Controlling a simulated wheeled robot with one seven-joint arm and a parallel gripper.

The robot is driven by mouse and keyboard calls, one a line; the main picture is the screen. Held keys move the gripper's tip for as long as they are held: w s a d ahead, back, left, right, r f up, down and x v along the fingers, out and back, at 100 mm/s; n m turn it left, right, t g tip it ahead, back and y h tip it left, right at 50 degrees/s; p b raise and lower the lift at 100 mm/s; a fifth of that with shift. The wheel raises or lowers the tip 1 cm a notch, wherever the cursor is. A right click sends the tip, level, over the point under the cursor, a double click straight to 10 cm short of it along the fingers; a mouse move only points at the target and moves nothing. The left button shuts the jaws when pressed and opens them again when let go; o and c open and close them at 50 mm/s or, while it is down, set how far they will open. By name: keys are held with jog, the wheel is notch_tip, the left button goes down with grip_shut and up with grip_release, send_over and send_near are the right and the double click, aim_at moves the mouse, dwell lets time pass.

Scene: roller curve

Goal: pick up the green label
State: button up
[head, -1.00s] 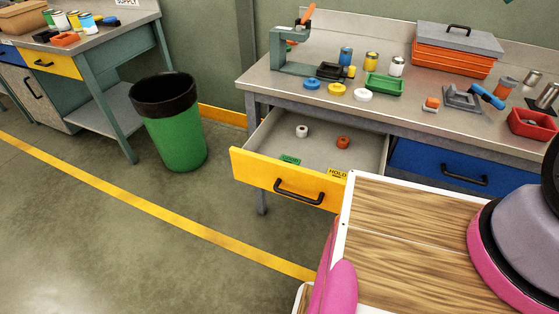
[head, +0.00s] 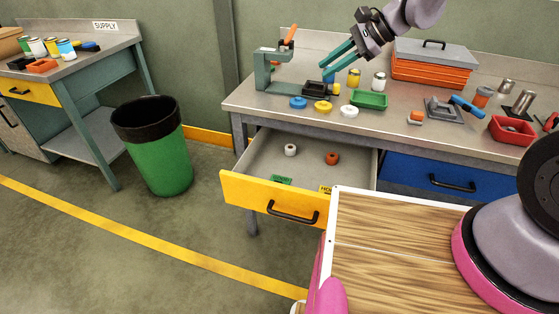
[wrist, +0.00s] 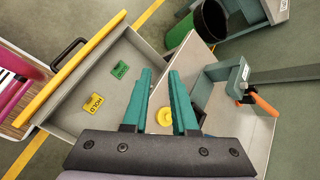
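The green label (head: 281,180) lies flat on the floor of the open yellow-fronted drawer (head: 262,197), close behind its front panel. In the wrist view the green label (wrist: 120,70) lies in the drawer beyond my fingertips, to their left. My gripper (head: 338,70) is above the workbench, up and to the right of the drawer, well apart from the label. In the wrist view its two teal fingers (wrist: 160,75) are spread, with nothing held between them.
A white roll (head: 290,150) and an orange roll (head: 332,158) lie in the drawer. The bench top (head: 250,98) holds a teal press (head: 264,70), coloured lids, cans and a green tray (head: 369,99). A green bin (head: 158,160) stands left of the drawer.

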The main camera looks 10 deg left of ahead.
jog(key=a+f+m+h, duration=0.1)
jog(key=a+f+m, duration=0.35)
jog(key=f, duration=1.05)
jog(key=m+h, duration=0.2)
send_near(281, 180)
jog(key=s, duration=0.1)
jog(key=s+a+f, duration=0.1)
jog(key=s, duration=0.1)
jog(key=shift+a+t, duration=0.2)
jog(key=shift+t, duration=0.1)
jog(key=x, duration=0.5)
jog(key=shift+w+a+f, duration=0.1)
jog(key=shift+a+f, duration=0.1)
jog(key=shift+a, duration=0.1)
grip_shut()
